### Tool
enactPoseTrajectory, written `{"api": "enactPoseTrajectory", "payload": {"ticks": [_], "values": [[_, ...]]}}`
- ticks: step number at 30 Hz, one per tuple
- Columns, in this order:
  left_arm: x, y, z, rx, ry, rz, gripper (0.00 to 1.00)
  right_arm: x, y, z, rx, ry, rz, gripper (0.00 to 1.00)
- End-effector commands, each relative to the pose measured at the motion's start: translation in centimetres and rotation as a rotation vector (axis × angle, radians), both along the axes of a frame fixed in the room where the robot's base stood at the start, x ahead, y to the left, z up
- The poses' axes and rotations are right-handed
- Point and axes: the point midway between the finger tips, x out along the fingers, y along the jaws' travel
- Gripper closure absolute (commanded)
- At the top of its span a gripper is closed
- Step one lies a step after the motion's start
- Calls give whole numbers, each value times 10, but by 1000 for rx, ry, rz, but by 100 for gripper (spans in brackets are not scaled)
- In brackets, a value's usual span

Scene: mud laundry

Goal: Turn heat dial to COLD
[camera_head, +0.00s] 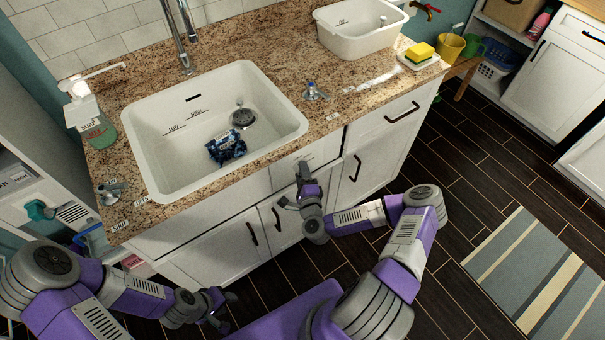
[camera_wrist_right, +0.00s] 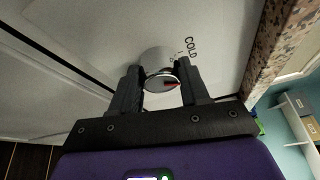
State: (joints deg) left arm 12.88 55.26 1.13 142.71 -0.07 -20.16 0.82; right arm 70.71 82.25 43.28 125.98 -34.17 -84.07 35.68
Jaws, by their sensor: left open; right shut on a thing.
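The heat dial (camera_wrist_right: 158,77) is a round, pale knob with a red mark on its lower right side, on the white front panel (camera_wrist_right: 100,35) under the counter. The printed word COLD (camera_wrist_right: 191,47) is above and right of it in the right wrist view, with part of another label just below. My right gripper (camera_wrist_right: 161,80) is shut on the dial, one finger on each side. In the head view my right gripper (camera_head: 301,186) is at the front panel below the sink edge and hides most of the dial. My left gripper (camera_head: 222,305) is open and empty, low at the left.
The granite counter edge (camera_head: 225,186) runs above the panel. A white sink (camera_head: 165,170) holds a dark blue cloth (camera_head: 226,148). A soap bottle (camera_head: 97,127), a white basin (camera_head: 350,42) and a yellow sponge (camera_head: 420,52) stand on the counter. The floor at the right is clear around a striped rug (camera_head: 540,275).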

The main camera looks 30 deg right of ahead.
Motion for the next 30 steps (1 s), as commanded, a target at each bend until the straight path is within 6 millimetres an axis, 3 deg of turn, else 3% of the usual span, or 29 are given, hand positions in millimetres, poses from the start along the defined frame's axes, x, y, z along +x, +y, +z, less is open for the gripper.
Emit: {"api": "enactPoseTrajectory", "payload": {"ticks": [15,30], "values": [[0,0,-13,0,0,0,57,1,0,-3,-359,-32,-1,85],[0,0,-15,0,0,0,57,1,-1,-3,-436,-37,-3,85]]}}
